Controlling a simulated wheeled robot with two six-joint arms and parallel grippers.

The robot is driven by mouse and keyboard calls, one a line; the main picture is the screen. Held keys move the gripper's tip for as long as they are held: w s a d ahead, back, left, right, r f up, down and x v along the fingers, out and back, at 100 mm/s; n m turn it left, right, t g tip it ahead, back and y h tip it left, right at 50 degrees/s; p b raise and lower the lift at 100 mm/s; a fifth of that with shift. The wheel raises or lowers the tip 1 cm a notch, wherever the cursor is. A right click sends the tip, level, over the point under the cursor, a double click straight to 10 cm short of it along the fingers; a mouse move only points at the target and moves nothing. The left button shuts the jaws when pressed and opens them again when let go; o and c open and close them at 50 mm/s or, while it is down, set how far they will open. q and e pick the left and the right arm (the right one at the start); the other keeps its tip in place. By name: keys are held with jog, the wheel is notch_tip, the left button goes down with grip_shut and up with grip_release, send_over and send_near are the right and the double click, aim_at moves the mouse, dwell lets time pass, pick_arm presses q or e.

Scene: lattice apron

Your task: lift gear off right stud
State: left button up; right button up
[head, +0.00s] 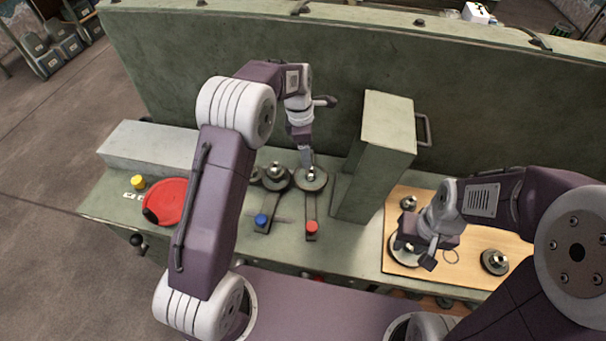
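A dark round gear (316,185) with a pale metal hub sits on the green bench, behind a lever with a red knob (311,227). My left gripper (306,161) points down just above and behind this gear. Its fingers are too small to tell apart, and contact is unclear. My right gripper (415,254) is low over a wooden board (455,272), at a grey disc (396,255) with a metal post. Its fingers look spread around or beside the post. The wrist hides part of the disc.
More gears (274,182) sit to the left behind a blue-knobbed lever (261,220). A tall green box (376,150) with a handle stands between my arms. A red round object (172,203) and yellow knob (138,182) are at left. Another round part (494,263) lies on the board.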

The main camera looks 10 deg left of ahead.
aim_at(311, 173)
pick_arm(q)
jog(key=shift+s+d+f, duration=0.15)
jog(key=shift+d+f, duration=0.05)
jog(key=shift+d, duration=0.2)
jog(key=shift+s+d+f, duration=0.15)
jog(key=shift+d+f, duration=0.05)
jog(key=shift+d, duration=0.2)
jog(key=f, duration=0.2)
jog(key=shift+w+a+f, duration=0.35)
jog(key=f, duration=0.2)
jog(key=f+p, duration=0.1)
jog(key=f, duration=0.1)
jog(key=shift+d+f, duration=0.2)
jog(key=shift+f, duration=0.1)
jog(key=shift+w+a+f, duration=0.1)
jog(key=shift+w+f, duration=0.1)
jog(key=shift+f, duration=0.25)
jog(key=shift+s+r, duration=0.1)
grip_shut()
jog(key=shift+r, duration=0.1)
